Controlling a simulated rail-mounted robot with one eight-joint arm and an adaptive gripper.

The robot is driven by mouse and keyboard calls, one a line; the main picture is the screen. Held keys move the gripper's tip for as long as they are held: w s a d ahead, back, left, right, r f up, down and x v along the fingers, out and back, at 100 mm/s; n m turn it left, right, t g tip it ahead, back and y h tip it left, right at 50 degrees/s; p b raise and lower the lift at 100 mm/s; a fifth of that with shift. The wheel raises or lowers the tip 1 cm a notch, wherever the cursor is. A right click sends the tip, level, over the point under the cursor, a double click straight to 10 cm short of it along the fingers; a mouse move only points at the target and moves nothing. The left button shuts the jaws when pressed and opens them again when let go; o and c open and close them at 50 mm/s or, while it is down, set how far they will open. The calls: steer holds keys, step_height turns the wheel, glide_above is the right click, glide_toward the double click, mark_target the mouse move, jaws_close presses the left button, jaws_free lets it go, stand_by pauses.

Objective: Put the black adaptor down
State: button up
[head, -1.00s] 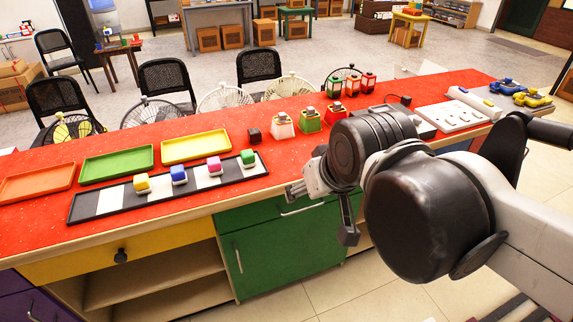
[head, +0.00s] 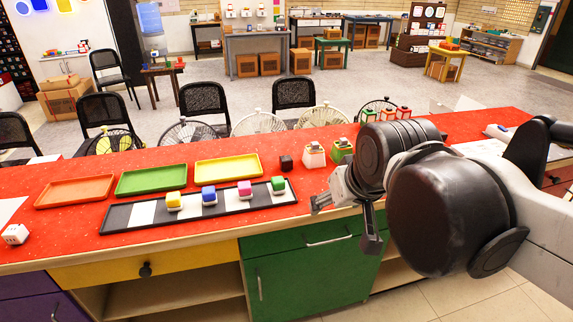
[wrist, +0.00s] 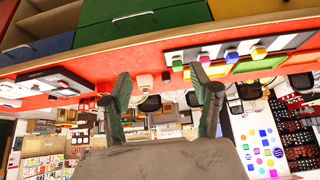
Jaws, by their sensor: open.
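A small black block (head: 286,163) stands on the red counter (head: 75,243), right of the yellow tray; I cannot tell whether it is the adaptor. It also shows as a small dark block in the wrist view (wrist: 166,76). No other black adaptor is clearly visible; my arm hides part of the counter's right side. My gripper (head: 345,224) is in front of the counter edge, close to the green cabinet, with its fingers apart. In the wrist view my gripper (wrist: 159,84) is open, with nothing between its fingers.
Orange (head: 75,191), green (head: 151,179) and yellow (head: 228,167) trays lie on the counter. A black-and-white strip (head: 147,213) bears several coloured cubes. A white die (head: 15,234) sits at the far left. Fans and chairs stand behind. The front left counter is clear.

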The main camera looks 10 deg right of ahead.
steer(key=w+r, duration=0.4)
steer(key=w, duration=0.9)
steer(key=g, duration=0.2)
glide_above(286, 158)
steer(key=s, duration=0.5)
step_height(286, 158, down, 13)
steer(key=x, duration=0.8)
steer(key=shift+s+a+f, duration=0.1)
steer(key=shift+a+f, duration=0.05)
steer(key=shift+x, duration=2.65)
steer(key=shift+s, duration=0.1)
steer(key=c, duration=1.4)
steer(key=shift+o, duration=0.2)
